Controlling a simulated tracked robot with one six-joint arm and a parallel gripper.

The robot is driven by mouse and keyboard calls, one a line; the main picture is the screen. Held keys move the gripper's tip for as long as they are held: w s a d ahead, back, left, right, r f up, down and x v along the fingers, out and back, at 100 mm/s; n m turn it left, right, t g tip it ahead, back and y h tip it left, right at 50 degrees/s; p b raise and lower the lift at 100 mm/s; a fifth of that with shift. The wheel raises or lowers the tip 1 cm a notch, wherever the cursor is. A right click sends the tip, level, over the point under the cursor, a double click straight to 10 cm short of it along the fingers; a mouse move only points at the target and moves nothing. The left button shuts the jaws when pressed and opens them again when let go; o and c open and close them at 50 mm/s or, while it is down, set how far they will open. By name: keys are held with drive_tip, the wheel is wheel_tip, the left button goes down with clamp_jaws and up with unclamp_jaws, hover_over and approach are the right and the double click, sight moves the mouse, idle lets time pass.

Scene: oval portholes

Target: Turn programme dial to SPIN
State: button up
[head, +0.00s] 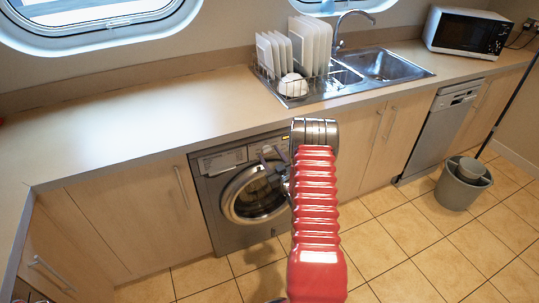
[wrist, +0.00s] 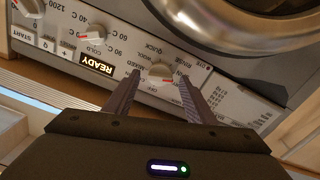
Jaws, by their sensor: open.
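The washing machine (head: 225,225) stands under the counter in the head view, its control panel along the top front. In the wrist view the panel appears upside down. The programme dial (wrist: 162,71) is a pale knob with a small red mark, ringed by labels such as QUICK, MIXED and RINSE. The SPIN label cannot be read clearly. My gripper (wrist: 160,76) is open, with one fingertip on either side of the programme dial and a gap visible to each side. In the head view my red arm partly hides the machine's right side.
A temperature dial (wrist: 92,35) and a speed dial (wrist: 30,7) sit left of the programme dial in the wrist view, near a READY display (wrist: 97,64). The round door (head: 255,194) is below the panel. The counter (head: 130,120) overhangs the machine.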

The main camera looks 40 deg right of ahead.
drive_tip(key=shift+w+d, duration=0.15)
drive_tip(key=shift+w, duration=0.4)
drive_tip(key=shift+c, duration=0.5)
drive_tip(key=c, duration=0.9)
